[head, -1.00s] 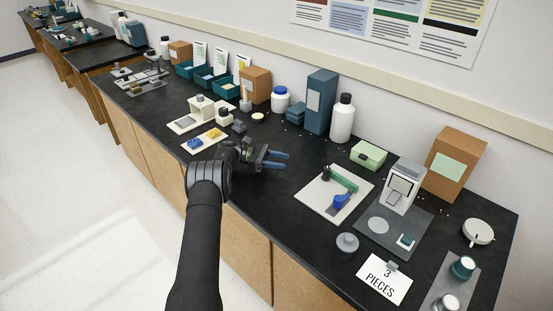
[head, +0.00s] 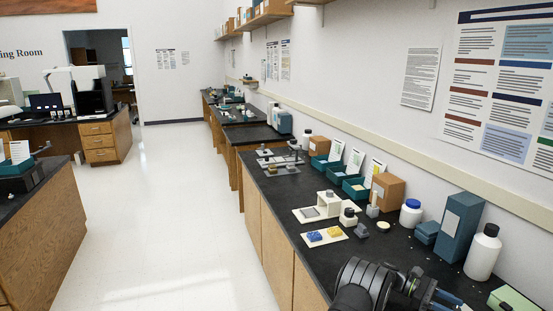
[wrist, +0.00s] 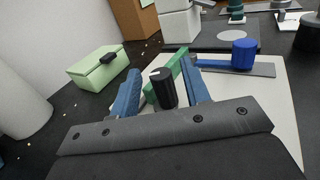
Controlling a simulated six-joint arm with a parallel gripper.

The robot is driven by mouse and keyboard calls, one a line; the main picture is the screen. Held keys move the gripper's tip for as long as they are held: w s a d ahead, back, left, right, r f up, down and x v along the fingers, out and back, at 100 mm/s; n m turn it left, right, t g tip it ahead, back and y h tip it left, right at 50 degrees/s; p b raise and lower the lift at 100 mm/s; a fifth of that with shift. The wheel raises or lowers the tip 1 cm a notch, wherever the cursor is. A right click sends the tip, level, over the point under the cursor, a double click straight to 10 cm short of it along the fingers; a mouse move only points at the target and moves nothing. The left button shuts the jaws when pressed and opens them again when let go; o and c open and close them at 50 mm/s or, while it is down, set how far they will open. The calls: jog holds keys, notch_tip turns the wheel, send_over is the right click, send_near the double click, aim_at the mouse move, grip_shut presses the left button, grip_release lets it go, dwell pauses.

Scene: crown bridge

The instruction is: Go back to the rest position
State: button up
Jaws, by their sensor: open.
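My gripper (wrist: 162,75) is open, with its two blue fingers apart. In the head view the gripper (head: 440,297) is at the bottom edge, partly cut off, over the black bench. In the wrist view a white board (wrist: 268,110) lies ahead of and below the fingers. A green bar (wrist: 180,66) and a black cylinder (wrist: 163,88) on the board show in the gap between the fingers, apparently beyond them. A blue cylinder (wrist: 243,54) on a grey bar (wrist: 262,70) is to the right.
A light green box (wrist: 97,70) is left of the board. In the head view a white bottle (head: 483,252), a tall blue-grey box (head: 461,226) and a blue-lidded jar (head: 411,213) stand along the wall.

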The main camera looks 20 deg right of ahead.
jog(key=shift+x, duration=0.9)
jog(key=v, duration=1.7)
jog(key=x, duration=1.7)
jog(key=shift+n+t+h, duration=1.4)
jog(key=shift+n+h, duration=0.1)
jog(key=shift+h, duration=0.4)
jog(key=n+t+h, duration=0.2)
jog(key=t, duration=0.1)
jog(key=n+t+h, duration=0.2)
jog(key=n+t, duration=0.1)
jog(key=shift+s+t, duration=0.1)
jog(key=shift+t, duration=0.2)
jog(key=v, duration=0.7)
jog(key=shift+a, duration=0.3)
